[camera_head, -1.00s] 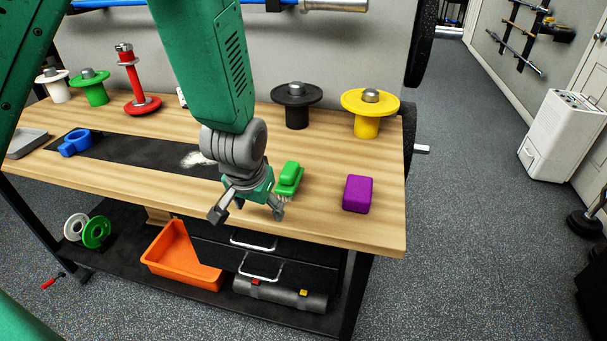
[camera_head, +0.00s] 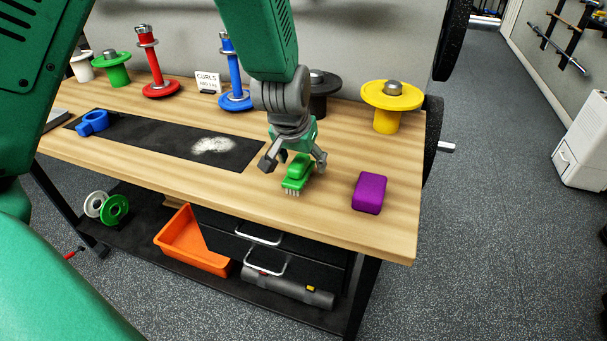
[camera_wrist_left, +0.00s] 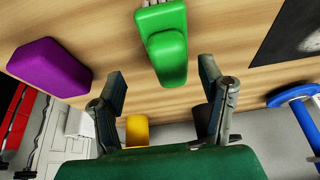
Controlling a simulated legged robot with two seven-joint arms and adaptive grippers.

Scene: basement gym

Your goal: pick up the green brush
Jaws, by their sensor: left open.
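The green brush (camera_head: 297,174) lies on the wooden workbench (camera_head: 330,217), bristles toward the front edge. My left gripper (camera_head: 293,166) is open, with its fingers just above and on either side of the brush in the head view. In the left wrist view the brush (camera_wrist_left: 163,42) shows at the top centre, beyond and between the two open fingers (camera_wrist_left: 165,88), with nothing held. Whether a finger touches the brush I cannot tell. My right gripper is not in view.
A purple block (camera_head: 370,192) lies to the right of the brush. Yellow (camera_head: 388,118) and black (camera_head: 322,104) spools and a blue post (camera_head: 234,72) stand behind.

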